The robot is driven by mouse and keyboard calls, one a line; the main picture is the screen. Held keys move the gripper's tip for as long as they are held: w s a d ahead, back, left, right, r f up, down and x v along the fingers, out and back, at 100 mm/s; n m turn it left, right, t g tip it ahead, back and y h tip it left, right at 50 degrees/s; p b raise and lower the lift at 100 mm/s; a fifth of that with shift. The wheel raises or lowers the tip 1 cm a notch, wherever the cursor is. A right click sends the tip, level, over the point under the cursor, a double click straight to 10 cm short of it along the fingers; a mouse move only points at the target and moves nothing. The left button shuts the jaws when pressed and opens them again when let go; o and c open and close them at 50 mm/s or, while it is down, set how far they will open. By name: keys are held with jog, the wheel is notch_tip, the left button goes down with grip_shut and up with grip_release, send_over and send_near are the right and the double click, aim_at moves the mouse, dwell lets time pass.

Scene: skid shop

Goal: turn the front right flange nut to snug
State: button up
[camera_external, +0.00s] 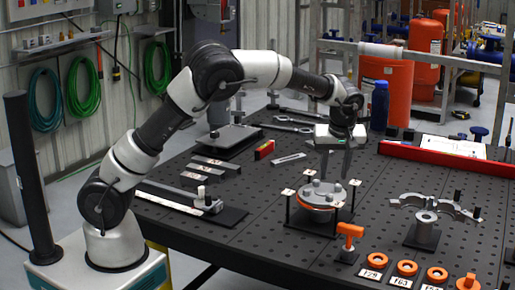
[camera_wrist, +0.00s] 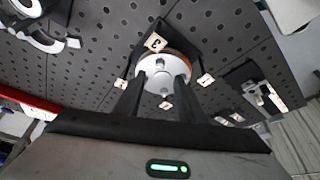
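A round silver flange (camera_external: 322,193) with an orange-red ring under its rim sits on a black stand in the middle of the table. Small nuts or studs stand on its top face; which one is the front right nut I cannot clearly tell. White marked tags stand on posts around it. My gripper (camera_external: 334,174) points down just above the flange, with its two fingers apart and nothing seen between them. In the wrist view, the flange (camera_wrist: 158,70) shows beyond the fingers, which hide parts of its sides and near face. Contact with a nut cannot be made out.
An orange T-shaped handle (camera_external: 349,232) stands in front of the flange. Orange rings (camera_external: 407,267) lie at the front right. A grey clamp-like part (camera_external: 425,214) stands to the right. Wrenches (camera_external: 293,120), flat bars and a blue bottle (camera_external: 379,105) are farther back.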

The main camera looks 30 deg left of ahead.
aim_at(330, 195)
jog(key=x, duration=0.9)
jog(key=shift+s, duration=0.1)
grip_shut()
